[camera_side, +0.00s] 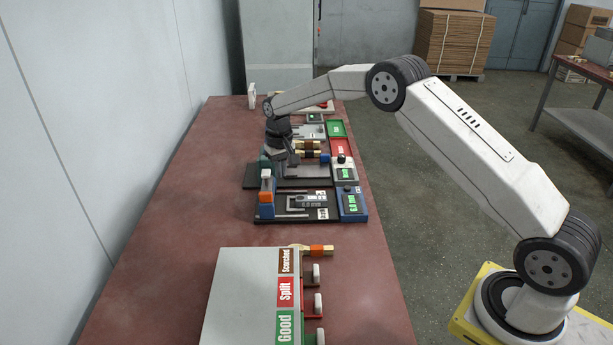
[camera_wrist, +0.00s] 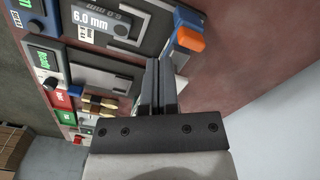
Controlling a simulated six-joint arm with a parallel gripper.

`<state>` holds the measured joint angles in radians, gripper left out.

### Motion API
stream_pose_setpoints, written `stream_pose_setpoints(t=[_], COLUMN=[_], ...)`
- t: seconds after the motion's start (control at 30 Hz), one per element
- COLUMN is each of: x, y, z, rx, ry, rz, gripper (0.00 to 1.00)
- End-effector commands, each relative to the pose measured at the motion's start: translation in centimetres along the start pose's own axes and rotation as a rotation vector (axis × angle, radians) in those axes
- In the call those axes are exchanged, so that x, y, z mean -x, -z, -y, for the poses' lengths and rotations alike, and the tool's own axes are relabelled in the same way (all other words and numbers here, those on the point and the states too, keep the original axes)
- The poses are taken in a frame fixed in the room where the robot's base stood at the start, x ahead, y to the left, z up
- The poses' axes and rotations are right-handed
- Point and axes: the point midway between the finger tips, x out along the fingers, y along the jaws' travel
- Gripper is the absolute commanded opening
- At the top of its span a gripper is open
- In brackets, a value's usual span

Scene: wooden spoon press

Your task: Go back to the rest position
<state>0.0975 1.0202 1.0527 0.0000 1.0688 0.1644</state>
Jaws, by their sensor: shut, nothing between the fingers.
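My gripper (camera_side: 282,166) is over the stations on the red-brown table (camera_side: 165,230), its arm reaching in from the right. In the wrist view its two dark fingers (camera_wrist: 157,68) are together with nothing between them. The nearest station (camera_side: 295,214) has a blue block with an orange top (camera_side: 267,174) and a grey gauge reading 6.0 mm (camera_wrist: 97,20). In the side view my gripper partly hides the station behind it. Whether the fingers touch anything there is hard to tell.
A grey sorting box (camera_side: 245,300) labelled Scorched, Split and Good stands in front. A spoon with an orange band (camera_side: 322,250) lies at its far end. Banded spoon handles (camera_wrist: 100,103) lie by the red and green panels. The table's left side is clear along the wall.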

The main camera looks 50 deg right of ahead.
Motion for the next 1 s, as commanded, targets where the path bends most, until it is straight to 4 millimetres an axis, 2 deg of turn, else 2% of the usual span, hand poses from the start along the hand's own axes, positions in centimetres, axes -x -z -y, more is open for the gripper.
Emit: stream_pose_setpoints(t=[0.27, 0.47, 0.67, 1.0], x=[0.1, 0.9, 2.4, 4.5], y=[-0.1, -1.2, -3.6, -9.7], z=[0.0, 0.2, 0.4, 0.4], rx=[0.002, 0.017, 0.046, 0.103], ry=[0.0, 0.002, 0.006, 0.014], rz=[-0.002, -0.015, -0.039, -0.089], gripper=[0.0, 0.0, 0.0, 0.0])
